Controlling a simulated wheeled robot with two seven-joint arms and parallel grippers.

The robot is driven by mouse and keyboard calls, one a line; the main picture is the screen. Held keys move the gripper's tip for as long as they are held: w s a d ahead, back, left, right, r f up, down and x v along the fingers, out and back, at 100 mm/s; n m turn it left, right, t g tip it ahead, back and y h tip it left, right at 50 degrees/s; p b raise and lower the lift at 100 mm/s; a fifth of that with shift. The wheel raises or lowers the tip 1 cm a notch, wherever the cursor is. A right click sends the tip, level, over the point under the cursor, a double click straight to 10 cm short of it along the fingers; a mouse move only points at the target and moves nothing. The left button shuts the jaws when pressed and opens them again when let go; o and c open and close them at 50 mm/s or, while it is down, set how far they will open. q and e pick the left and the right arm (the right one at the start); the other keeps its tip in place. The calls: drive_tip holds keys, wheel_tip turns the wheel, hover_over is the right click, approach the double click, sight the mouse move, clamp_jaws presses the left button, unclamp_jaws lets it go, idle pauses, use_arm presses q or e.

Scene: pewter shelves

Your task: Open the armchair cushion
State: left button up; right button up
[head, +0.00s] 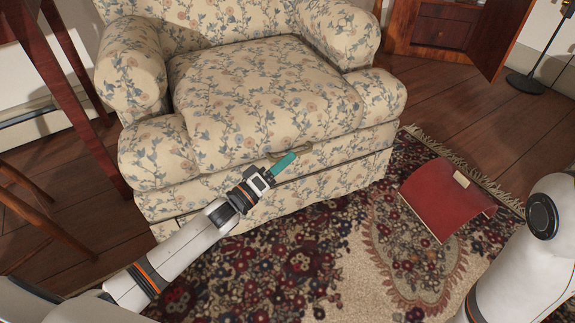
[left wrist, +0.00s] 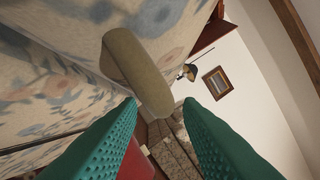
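The armchair (head: 140,65) is covered in cream floral fabric. Its thick seat cushion (head: 260,85) lies flat between the two arms, with no gap visible under it. A tan loop handle (head: 303,149) sticks out from the front, just below the cushion edge; in the left wrist view the handle (left wrist: 140,72) looms large. My left gripper (head: 284,163) is at the handle. In the left wrist view its two teal fingers (left wrist: 161,105) are spread apart, with the handle's outer end between or just beyond their tips; contact cannot be told. My right gripper is out of view.
A patterned rug (head: 300,255) covers the floor before the chair. A red curved object (head: 445,195) lies on it to the right. A wooden cabinet (head: 440,30) with an open door stands behind right. Wooden furniture legs (head: 75,100) stand close on the left.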

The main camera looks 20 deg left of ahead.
use_arm(q)
drive_tip(key=shift+w+d+r, duration=0.2)
drive_tip(key=shift+w+d, duration=0.15)
drive_tip(key=shift+w, duration=0.25)
clamp_jaws()
drive_tip(key=shift+r, duration=0.1)
